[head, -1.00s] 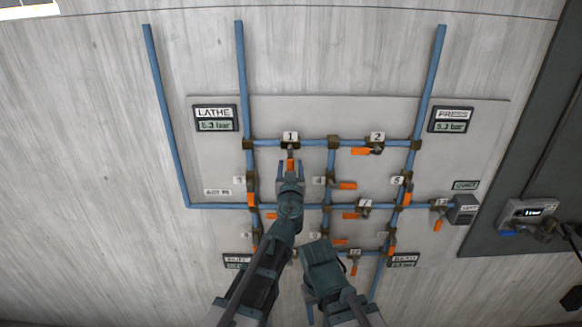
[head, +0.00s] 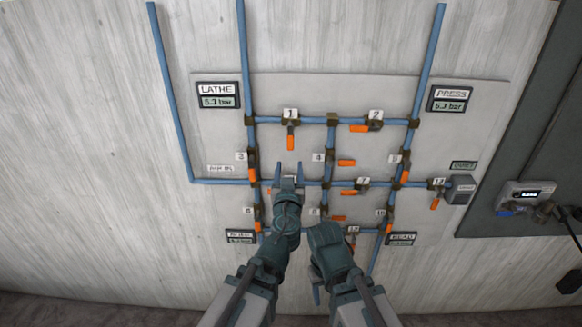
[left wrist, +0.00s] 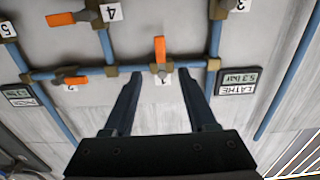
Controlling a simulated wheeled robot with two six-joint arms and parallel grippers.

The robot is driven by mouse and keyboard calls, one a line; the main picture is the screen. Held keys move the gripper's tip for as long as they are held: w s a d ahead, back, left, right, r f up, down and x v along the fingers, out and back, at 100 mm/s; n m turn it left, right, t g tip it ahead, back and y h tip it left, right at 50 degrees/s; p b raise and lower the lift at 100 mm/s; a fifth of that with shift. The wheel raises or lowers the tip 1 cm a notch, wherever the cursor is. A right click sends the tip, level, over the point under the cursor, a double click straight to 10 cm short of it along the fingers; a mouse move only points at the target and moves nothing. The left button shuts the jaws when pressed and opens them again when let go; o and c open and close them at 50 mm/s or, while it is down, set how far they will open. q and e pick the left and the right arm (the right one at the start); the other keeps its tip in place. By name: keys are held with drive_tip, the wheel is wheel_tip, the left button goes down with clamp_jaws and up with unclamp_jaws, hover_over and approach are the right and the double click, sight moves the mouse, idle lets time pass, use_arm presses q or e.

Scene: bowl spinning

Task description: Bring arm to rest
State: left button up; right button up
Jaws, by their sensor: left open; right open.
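My left gripper (head: 287,167) is open and empty in front of the pipe panel, below valve 1's orange handle (head: 291,142), which hangs straight down. The left wrist view, which is upside down, shows the two spread fingers (left wrist: 160,88) with nothing between them; valve 1's handle (left wrist: 160,49) lies beyond their tips, apart from them. My right arm's end (head: 330,250) is at the lower middle, beside the left arm. Its fingers are mostly hidden, with only a small part showing below.
A wall panel (head: 215,130) carries blue pipes with several numbered orange-handled valves close around my left gripper. Gauges stand at its sides, LATHE (head: 217,95) and PRESS (head: 449,98). A grey cabinet (head: 520,140) is at right. The wall at left is bare.

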use_arm(q)
drive_tip(key=s+a+f+n+g+y+b, duration=0.1)
drive_tip(key=s+a+f+g+b, duration=0.15)
drive_tip(key=f, duration=0.45)
drive_tip(key=s+a+f+g+y+b, duration=0.2)
drive_tip(key=a+f+g+b, duration=0.15)
drive_tip(key=f, duration=0.35)
drive_tip(key=s+a+f+n+g+y+b, duration=0.1)
drive_tip(key=s+a+f+g+b, duration=0.15)
drive_tip(key=f, duration=0.55)
drive_tip(key=s+d+f+m+g+h+b, duration=0.2)
drive_tip(key=s+d+f+m+g, duration=0.1)
drive_tip(key=s, duration=0.5)
drive_tip(key=s+d+f+m+g+h+b, duration=0.1)
drive_tip(key=s+d+f+m+g+b, duration=0.2)
drive_tip(key=s+d+f+g, duration=0.2)
drive_tip(key=s+f+g, duration=0.1)
drive_tip(key=s+f, duration=0.2)
drive_tip(key=f, duration=0.2)
drive_tip(key=shift+s+f+m+g+h, duration=0.3)
drive_tip(key=shift+s+g+h, duration=0.05)
drive_tip(key=shift+h, duration=0.05)
